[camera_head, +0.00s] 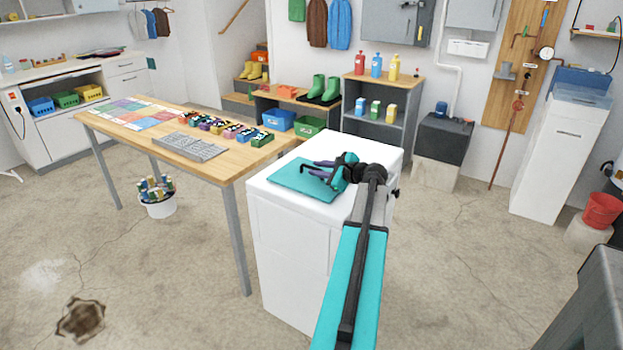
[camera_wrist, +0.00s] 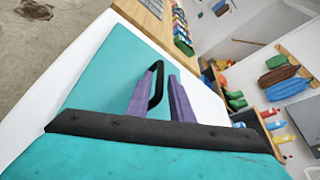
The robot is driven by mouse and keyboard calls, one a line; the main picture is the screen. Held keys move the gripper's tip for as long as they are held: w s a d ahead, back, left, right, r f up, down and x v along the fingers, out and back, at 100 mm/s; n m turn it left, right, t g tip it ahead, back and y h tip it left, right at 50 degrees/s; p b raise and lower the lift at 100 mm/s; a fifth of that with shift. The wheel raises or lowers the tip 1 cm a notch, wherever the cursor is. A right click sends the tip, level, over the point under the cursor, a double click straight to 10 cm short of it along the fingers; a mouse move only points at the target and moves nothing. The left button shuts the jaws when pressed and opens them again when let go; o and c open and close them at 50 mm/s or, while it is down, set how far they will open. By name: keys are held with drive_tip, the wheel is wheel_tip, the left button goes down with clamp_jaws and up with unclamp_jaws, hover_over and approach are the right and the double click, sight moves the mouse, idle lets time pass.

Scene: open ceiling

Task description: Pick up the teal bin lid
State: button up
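The teal bin lid (camera_head: 293,179) lies flat on top of a white cabinet in the head view. It also fills the middle of the wrist view (camera_wrist: 108,68). A black loop handle (camera_wrist: 157,80) stands up from it. My gripper (camera_head: 306,170) is over the lid from the right, with its purple fingers low near the surface. In the wrist view my gripper (camera_wrist: 161,76) has its fingers apart, one on each side of the handle. A small gap shows beside the handle, so I see no firm grip. The wrist housing hides the near part of the lid.
The white cabinet (camera_head: 285,245) stands against the right end of a wooden table (camera_head: 235,172). The table bears a grey tray (camera_head: 190,147) and several small coloured items. A white bucket (camera_head: 158,207) stands on the floor under the table.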

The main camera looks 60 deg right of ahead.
sight(314, 168)
drive_tip(key=shift+x, duration=1.75)
drive_tip(key=shift+c, duration=0.3)
clamp_jaws()
